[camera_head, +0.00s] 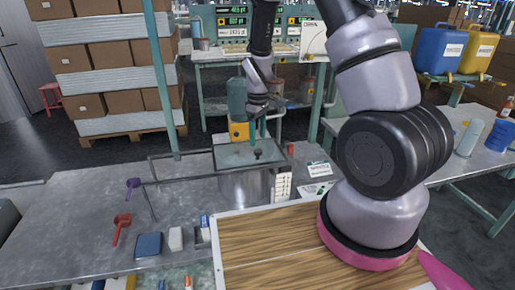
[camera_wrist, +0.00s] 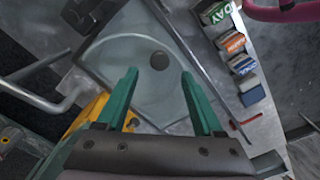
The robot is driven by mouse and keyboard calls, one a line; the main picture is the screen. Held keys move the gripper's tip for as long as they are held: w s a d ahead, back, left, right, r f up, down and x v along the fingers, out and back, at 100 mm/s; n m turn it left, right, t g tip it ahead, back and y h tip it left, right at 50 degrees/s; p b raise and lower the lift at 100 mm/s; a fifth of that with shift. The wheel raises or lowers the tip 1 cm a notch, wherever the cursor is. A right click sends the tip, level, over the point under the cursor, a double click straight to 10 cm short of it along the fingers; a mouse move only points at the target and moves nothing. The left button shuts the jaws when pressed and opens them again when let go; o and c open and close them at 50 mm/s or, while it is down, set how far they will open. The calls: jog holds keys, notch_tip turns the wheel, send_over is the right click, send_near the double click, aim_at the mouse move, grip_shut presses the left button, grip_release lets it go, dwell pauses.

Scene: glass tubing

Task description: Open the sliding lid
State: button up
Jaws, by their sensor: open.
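The sliding lid (camera_head: 232,156) is a pale greenish, see-through plate on top of a round metal vessel (camera_head: 243,188). It has a small dark knob (camera_head: 258,154). In the wrist view the lid (camera_wrist: 115,55) lies below my gripper, and its round knob (camera_wrist: 160,60) shows between the two green fingertips. My gripper (camera_head: 258,134) points down above the knob with its fingers apart and empty. In the wrist view my gripper (camera_wrist: 159,74) is open, with a finger on each side of the knob. I cannot tell the exact height gap.
A thin metal frame (camera_head: 180,181) runs left of the vessel. Small labelled boxes (camera_wrist: 234,43) stand close along its right side. A purple scoop (camera_head: 133,184) and a red scoop (camera_head: 122,220) lie on the bench at left. The grey bench's left part is mostly clear.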

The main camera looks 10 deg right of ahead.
aim_at(258, 150)
notch_tip(258, 150, down, 5)
jog(key=shift+f, duration=0.15)
grip_shut()
dwell(1.5)
